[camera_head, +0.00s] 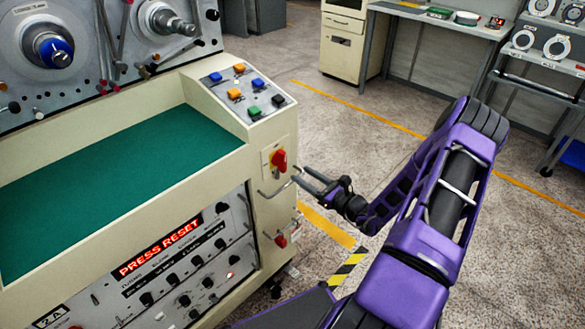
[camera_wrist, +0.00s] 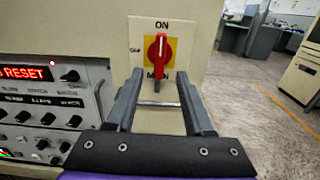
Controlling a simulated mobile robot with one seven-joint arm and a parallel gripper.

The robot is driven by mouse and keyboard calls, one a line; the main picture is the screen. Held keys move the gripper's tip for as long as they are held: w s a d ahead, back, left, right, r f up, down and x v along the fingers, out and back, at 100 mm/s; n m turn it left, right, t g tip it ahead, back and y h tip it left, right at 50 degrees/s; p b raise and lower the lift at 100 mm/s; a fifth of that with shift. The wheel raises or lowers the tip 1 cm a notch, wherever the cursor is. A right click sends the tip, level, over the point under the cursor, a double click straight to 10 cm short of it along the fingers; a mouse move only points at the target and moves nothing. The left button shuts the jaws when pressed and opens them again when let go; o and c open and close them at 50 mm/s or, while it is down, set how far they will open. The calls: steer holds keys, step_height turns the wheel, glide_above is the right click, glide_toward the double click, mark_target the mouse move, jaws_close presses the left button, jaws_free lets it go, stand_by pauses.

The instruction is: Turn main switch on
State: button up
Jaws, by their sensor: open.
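The main switch is a red rotary knob on a yellow plate on the cream machine panel. It shows in the head view (camera_head: 279,160) on the machine's right end and in the wrist view (camera_wrist: 158,50). Its grip stands roughly upright, with "ON" printed above it; small text at its left is too blurred to read. My gripper (camera_head: 300,176) is open and empty, close in front of the switch. In the wrist view my gripper (camera_wrist: 159,76) has one finger on each side, slightly below the knob. I cannot tell whether they touch it. The knob's lower end is partly dark.
A metal handle (camera_wrist: 160,103) crosses the panel below the switch. A lit "PRESS RESET" display (camera_head: 160,246) is on the control panel at left. Coloured buttons (camera_head: 247,88) sit on the sloped top. Open floor (camera_head: 340,120) lies to the right.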

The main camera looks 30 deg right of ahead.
steer(key=v, duration=1)
steer(key=shift+s, duration=0.2)
